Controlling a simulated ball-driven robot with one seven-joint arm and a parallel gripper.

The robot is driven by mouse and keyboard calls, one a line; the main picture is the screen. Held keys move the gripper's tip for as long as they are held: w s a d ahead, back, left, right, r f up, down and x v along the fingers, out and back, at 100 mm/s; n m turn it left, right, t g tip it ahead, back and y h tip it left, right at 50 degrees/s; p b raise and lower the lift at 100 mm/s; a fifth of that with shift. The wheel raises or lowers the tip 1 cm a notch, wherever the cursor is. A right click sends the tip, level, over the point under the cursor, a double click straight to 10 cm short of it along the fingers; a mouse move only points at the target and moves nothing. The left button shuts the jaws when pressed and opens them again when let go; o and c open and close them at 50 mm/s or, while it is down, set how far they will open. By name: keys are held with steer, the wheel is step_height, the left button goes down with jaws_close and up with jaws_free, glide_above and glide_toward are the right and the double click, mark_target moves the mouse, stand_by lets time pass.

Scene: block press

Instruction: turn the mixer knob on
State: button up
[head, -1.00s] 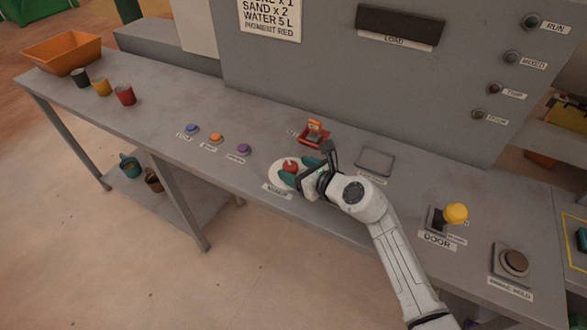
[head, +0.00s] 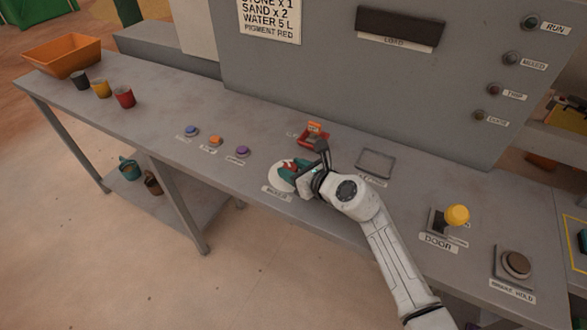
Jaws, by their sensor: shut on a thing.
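The RUN lamp (head: 532,23) on the machine's grey panel looks dark.
Blue (head: 192,131), orange (head: 215,140) and purple (head: 242,152) buttons sit left of the knob. An orange-red switch (head: 314,135) stands close behind my gripper. A yellow-topped DOOR lever (head: 457,214) and a round brown button (head: 516,264) are to the right.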

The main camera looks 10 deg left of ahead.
steer(key=shift+c, duration=1.1)
